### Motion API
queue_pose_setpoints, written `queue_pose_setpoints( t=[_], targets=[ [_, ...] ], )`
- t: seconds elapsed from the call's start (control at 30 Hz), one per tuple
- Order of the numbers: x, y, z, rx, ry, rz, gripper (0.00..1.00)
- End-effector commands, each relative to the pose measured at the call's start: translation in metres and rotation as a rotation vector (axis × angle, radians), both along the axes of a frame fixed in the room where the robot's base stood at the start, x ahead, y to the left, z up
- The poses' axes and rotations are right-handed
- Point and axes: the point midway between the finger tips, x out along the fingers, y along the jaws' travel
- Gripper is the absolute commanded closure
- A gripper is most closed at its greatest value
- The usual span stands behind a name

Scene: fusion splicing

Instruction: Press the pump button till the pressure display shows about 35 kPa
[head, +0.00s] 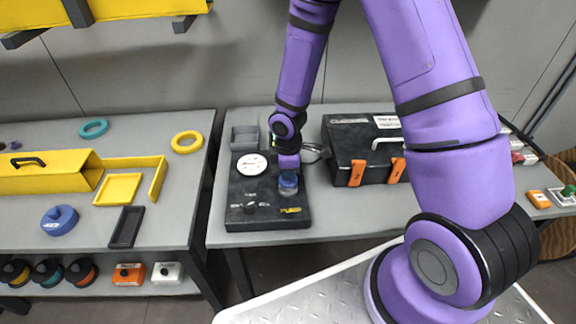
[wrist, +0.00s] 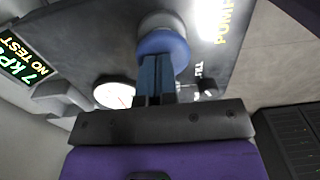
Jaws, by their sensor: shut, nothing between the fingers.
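The black pump unit (head: 240,217) lies on the grey table, with a round white dial (head: 252,164) and a blue pump button (head: 289,187). In the wrist view the blue button (wrist: 163,45) sits at the tips of my shut gripper (wrist: 156,62); whether they touch I cannot tell. My gripper (head: 288,172) is right above the button in the head view. The pressure display (wrist: 24,57) reads "7 kPa" and "NO TEST" in the wrist view. The white dial (wrist: 115,93) is partly hidden behind the fingers.
A black case (head: 350,140) with orange latches stands right of the pump unit. The left table holds a yellow toolbox (head: 45,172), rings and trays.

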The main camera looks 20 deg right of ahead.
Motion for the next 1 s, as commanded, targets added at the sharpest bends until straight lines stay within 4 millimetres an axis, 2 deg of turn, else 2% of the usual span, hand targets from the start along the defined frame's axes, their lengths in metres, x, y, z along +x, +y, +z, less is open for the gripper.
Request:
queue_pose_setpoints(
  t=[0.37, 0.7, 1.0],
  targets=[
    [0.0, 0.0, -0.001, 0.0, 0.0, 0.0, 1.0],
    [0.0, 0.0, -0.029, -0.001, 0.001, 0.001, 1.0],
    [-0.001, 0.0, -0.03, 0.0, 0.003, 0.0, 1.0]
  ],
)
